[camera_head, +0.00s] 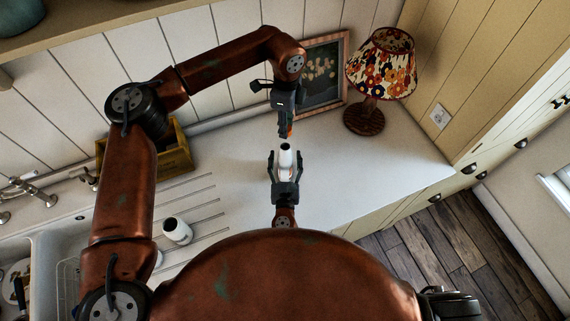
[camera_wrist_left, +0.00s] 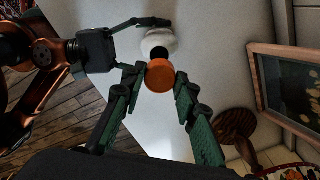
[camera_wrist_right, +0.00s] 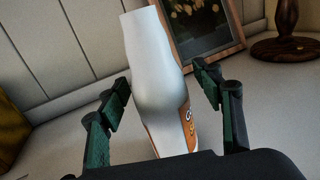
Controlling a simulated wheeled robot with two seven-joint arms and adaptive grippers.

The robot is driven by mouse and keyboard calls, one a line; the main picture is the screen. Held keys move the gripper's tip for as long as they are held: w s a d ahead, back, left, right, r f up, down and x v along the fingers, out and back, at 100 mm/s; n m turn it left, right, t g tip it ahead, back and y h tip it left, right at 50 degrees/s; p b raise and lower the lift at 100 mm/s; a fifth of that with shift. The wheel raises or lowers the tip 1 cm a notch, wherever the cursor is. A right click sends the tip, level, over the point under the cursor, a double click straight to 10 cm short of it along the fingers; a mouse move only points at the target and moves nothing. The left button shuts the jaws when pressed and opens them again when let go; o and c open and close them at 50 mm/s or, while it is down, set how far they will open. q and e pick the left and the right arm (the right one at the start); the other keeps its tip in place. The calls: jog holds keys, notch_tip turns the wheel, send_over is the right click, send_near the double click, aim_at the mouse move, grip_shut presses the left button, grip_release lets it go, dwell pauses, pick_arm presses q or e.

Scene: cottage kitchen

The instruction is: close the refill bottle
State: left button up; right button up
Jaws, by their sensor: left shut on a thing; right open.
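The white refill bottle (camera_head: 286,160) stands on the counter with its mouth up; its orange label shows low down in the right wrist view (camera_wrist_right: 156,70). My right gripper (camera_head: 285,155) is open, with one finger on each side of the bottle and gaps visible in the right wrist view. My left gripper (camera_head: 287,132) points down above the bottle, shut on an orange cap (camera_wrist_left: 160,77). In the left wrist view the cap is apart from the bottle's dark open mouth and partly overlaps it. The bottle's base is hidden.
A lamp with a flowered shade (camera_head: 383,65) and a framed picture (camera_head: 322,75) stand behind to the right. A wooden crate (camera_head: 176,158) is at the left. A white container (camera_head: 177,231) lies by the sink (camera_head: 45,245). The counter right of the bottle is clear.

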jog(key=shift+w+f, duration=0.1)
jog(key=shift+w, duration=0.15)
jog(key=shift+s+r, duration=0.25)
jog(key=shift+s, duration=0.15)
jog(key=shift+c, duration=0.4)
jog(key=shift+w+f, duration=0.15)
jog(key=shift+w, duration=0.1)
jog(key=c, duration=0.5)
jog(key=shift+s, duration=0.15)
jog(key=c, duration=0.5)
grip_shut()
